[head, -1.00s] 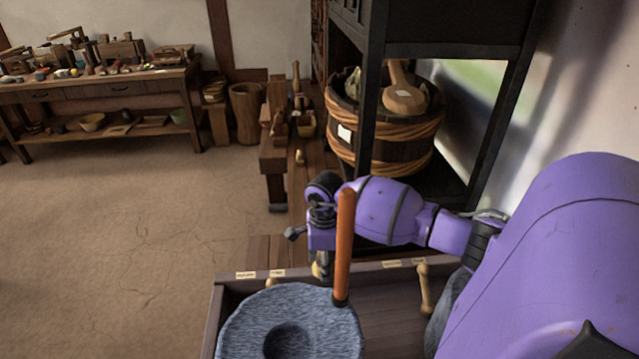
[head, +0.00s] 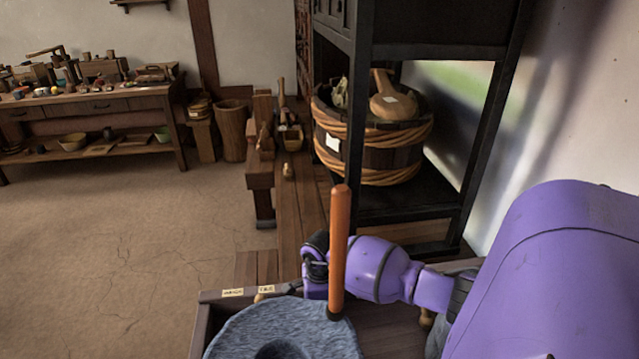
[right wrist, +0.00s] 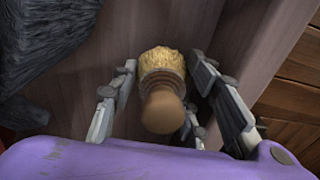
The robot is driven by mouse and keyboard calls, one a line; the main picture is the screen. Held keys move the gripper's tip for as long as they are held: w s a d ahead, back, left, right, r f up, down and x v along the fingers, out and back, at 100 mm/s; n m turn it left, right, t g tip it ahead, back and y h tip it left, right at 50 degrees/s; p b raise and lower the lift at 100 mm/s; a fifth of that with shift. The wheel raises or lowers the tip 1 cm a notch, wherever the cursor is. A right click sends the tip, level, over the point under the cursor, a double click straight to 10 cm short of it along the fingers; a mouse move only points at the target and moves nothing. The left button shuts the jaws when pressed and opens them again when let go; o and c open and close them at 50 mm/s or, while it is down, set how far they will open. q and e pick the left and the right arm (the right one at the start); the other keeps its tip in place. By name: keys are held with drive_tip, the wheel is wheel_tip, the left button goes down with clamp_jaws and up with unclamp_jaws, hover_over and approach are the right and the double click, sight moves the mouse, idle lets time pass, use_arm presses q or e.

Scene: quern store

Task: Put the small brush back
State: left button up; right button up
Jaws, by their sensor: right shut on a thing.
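The small brush (right wrist: 162,100) has a round wooden handle and a tuft of straw-coloured bristles. In the right wrist view it sits between the fingers of my right gripper (right wrist: 162,65), which is shut on it. The bristles point away from the wrist, towards a brown wooden surface. In the head view my right wrist stands behind the upright orange handle (head: 340,250) of the grey quern stone (head: 250,330). The brush and fingertips are hidden there. My left gripper is in neither view.
The stone lies in a wooden tray-like bench with a raised edge (head: 208,312) and small paper labels (head: 233,292). Dark stone is close left of the fingers in the wrist view. A black rack (head: 455,165) holds a rope-bound tub (head: 385,158). Floor at left is clear.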

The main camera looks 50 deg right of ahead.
drive_tip(key=shift+f, duration=0.8)
drive_tip(key=shift+f, duration=0.1)
drive_tip(key=shift+f+b, duration=0.15)
drive_tip(key=shift+b, duration=0.15)
drive_tip(key=o, duration=0.8)
drive_tip(key=shift+r, duration=0.2)
wheel_tip(320, 180, up, 11)
drive_tip(key=shift+r+p, duration=0.15)
drive_tip(key=shift+p, duration=0.85)
drive_tip(key=shift+r, duration=0.45)
